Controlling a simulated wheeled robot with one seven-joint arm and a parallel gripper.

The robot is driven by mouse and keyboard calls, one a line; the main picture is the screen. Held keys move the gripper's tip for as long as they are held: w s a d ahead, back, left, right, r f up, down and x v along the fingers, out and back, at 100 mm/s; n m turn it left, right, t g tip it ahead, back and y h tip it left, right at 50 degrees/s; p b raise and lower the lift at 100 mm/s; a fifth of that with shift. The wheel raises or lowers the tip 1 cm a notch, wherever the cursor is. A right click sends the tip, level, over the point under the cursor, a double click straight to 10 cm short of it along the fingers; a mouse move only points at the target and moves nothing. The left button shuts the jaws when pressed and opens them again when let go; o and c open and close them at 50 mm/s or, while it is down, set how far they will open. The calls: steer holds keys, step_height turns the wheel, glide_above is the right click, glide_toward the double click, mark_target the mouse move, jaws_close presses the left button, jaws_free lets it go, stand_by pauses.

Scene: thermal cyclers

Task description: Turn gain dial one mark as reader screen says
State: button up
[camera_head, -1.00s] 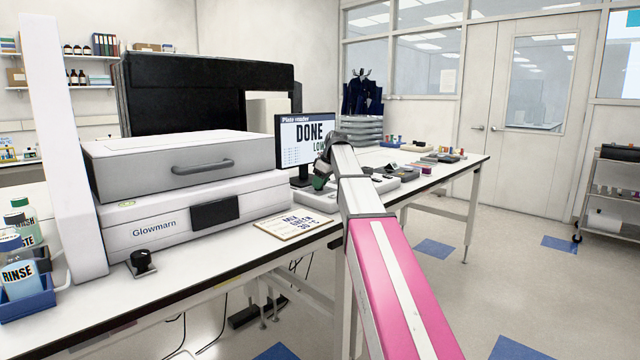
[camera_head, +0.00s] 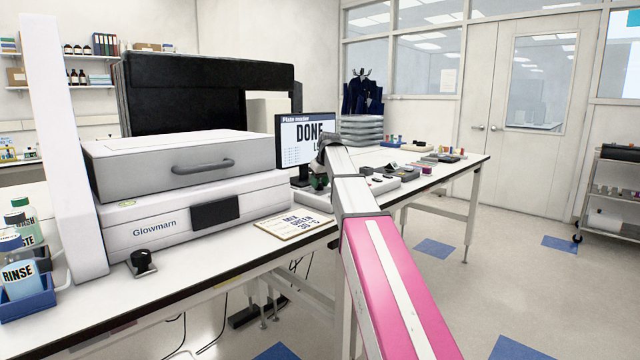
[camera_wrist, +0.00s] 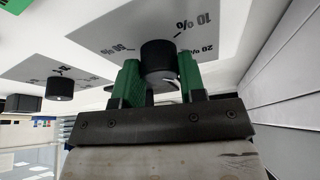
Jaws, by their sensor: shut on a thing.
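The reader screen (camera_head: 300,135) stands at mid-bench in the head view. It reads "DONE", with a second line starting with "L" that my arm mostly covers. In the wrist view a black dial (camera_wrist: 158,54) sits on a grey scale plate with percent marks, among them 10 % and 20 %. My gripper (camera_wrist: 160,72) has its green fingers shut on this dial, one on each side. In the head view my gripper (camera_head: 319,181) is small and partly behind my arm, so the dial is hidden there.
A second black dial (camera_wrist: 60,88) on its own grey plate is at left in the wrist view. The Glowmarn reader (camera_head: 150,228), a black knob (camera_head: 142,262), a sign card (camera_head: 292,224) and a blue bottle rack (camera_head: 28,303) are on the bench (camera_head: 230,260).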

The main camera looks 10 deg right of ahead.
steer(key=m+h, duration=0.1)
steer(key=m, duration=0.1)
steer(key=m+h, duration=0.1)
steer(key=m, duration=0.2)
steer(key=shift+a+t, duration=0.1)
steer(key=shift+t, duration=0.2)
steer(key=shift+m, duration=0.3)
steer(key=o, duration=0.9)
steer(key=v, duration=1.1)
steer(key=shift+a, duration=0.1)
